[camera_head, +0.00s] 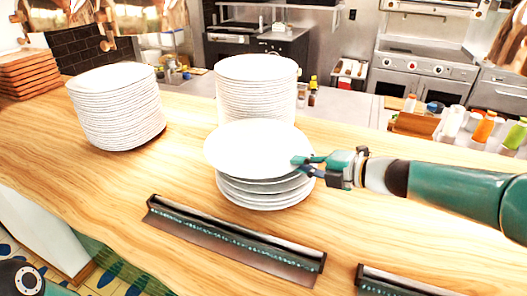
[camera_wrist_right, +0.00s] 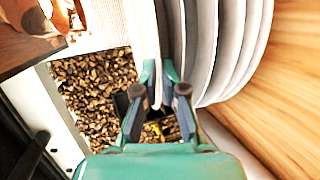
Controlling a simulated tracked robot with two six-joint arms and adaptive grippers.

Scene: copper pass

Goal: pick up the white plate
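The white plate (camera_head: 258,147) is the top one at the front short stack (camera_head: 262,200) on the wooden counter. It looks a little raised and shifted toward the back left over the plates below. My right gripper (camera_head: 303,162) reaches in from the right, with its fingers at the plate's right rim. In the right wrist view the two fingers (camera_wrist_right: 160,85) stand on either side of the plate's rim (camera_wrist_right: 143,28), close around it. The lower plates (camera_wrist_right: 205,45) are to the right there. My left gripper is not in view.
Two taller plate stacks stand behind, one at the left (camera_head: 117,108) and one at the middle (camera_head: 257,88). A dark rail (camera_head: 235,240) lies along the counter's front. Bottles (camera_head: 484,127) stand at the right. Bare counter (camera_head: 180,165) lies left of the front stack.

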